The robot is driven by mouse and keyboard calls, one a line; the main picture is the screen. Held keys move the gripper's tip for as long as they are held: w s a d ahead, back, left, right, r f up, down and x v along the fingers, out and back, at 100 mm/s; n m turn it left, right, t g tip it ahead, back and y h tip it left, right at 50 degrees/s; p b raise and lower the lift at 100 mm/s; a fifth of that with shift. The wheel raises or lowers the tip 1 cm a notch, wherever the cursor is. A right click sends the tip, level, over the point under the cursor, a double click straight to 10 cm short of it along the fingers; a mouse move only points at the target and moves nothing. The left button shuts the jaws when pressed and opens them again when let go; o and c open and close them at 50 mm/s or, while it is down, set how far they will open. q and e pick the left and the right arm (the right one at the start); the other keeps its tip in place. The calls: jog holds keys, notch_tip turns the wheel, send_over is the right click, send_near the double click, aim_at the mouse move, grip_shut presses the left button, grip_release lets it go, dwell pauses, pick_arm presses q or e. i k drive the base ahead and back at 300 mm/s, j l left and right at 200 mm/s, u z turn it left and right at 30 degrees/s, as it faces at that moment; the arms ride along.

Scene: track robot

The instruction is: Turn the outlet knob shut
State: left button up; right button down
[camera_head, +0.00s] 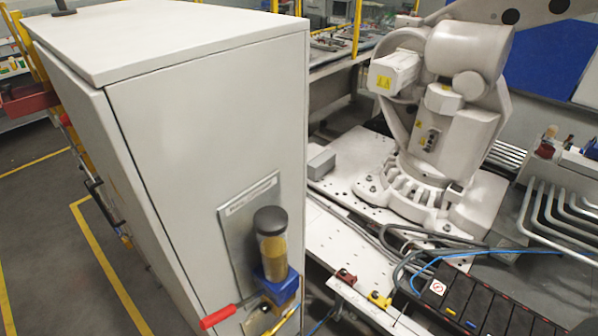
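A valve unit is mounted on a grey plate (238,225) on the near side of a pale cabinet. It has a black round cap (270,220) on top, an amber cylinder (273,253) below it and a blue body (281,288). A red lever handle (218,317) sticks out to the left at the bottom, joined to metal fittings near the lower edge of the picture. I cannot tell for certain which part is the outlet knob. Neither of my grippers shows in this view.
The cabinet (205,110) fills the left middle. A large white industrial arm (445,130) stands on a plate at right. Cables (400,245) and black boxes (470,305) lie at lower right. Open floor with yellow lines (100,255) is at left.

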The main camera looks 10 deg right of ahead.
aim_at(264, 309)
jog(key=j+z, duration=0.15)
jog(key=j, duration=0.4)
jog(key=k+j+z, duration=0.1)
jog(key=j, duration=1.05)
jog(key=i+j+u, duration=0.15)
jog(key=j, duration=0.55)
